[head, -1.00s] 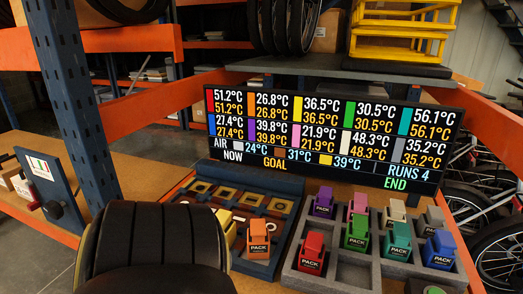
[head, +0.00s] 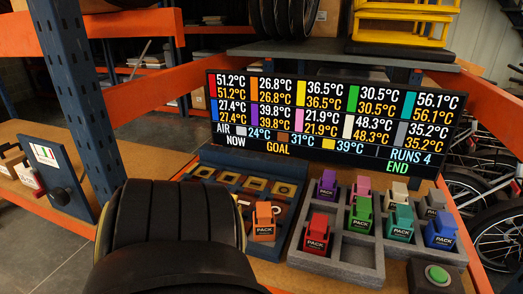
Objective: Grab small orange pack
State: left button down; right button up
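The small orange pack (head: 264,224), with a black "PACK" label, stands upright at the front of the dark blue tray (head: 222,158), in the middle of the view. Its front and top are in plain sight. A small piece of yellow shows just left of it, mostly hidden behind a large black ribbed shape in the left foreground. Neither of my grippers can be made out.
A grey foam tray (head: 355,270) right of the orange pack holds several coloured packs, including a red pack (head: 318,234). A green button (head: 437,275) sits at the front right. The display board (head: 330,125) stands behind the trays. Orange rack beams flank the bench.

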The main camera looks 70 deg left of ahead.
aim_at(264, 222)
jog(key=u, duration=1.65)
jog(key=k, duration=0.25)
jog(key=u, duration=0.6)
